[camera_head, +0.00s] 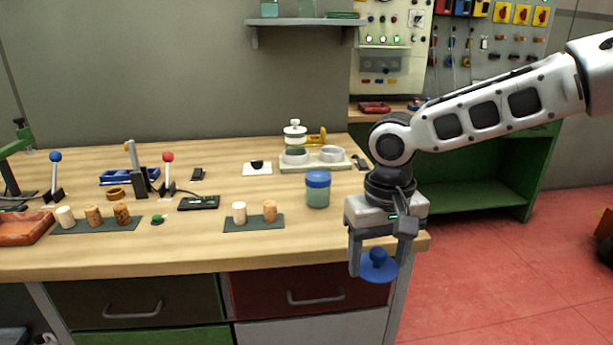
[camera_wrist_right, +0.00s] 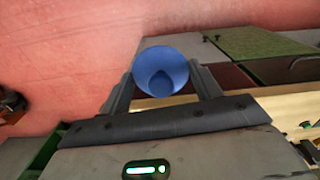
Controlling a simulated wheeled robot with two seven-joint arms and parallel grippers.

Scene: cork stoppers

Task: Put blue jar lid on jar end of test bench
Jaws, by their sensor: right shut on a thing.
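In the right wrist view the lid (camera_wrist_right: 160,70) sits between the two fingers. A pale tray-like base (camera_head: 318,168) stands at the table's back right. Its left end bears a white-topped jar (camera_head: 295,133), and its right end a round whitish cup (camera_head: 332,154). I cannot tell which end is the jar end. My left gripper is not in view.
A jar with a blue screw top (camera_head: 318,189) stands on the wooden table (camera_head: 270,255) near the right edge. Cork stoppers (camera_head: 270,210) stand on dark mats. Levers, a clamp post and a red tray (camera_head: 27,228) are at left. A shelf (camera_head: 305,22) hangs above.

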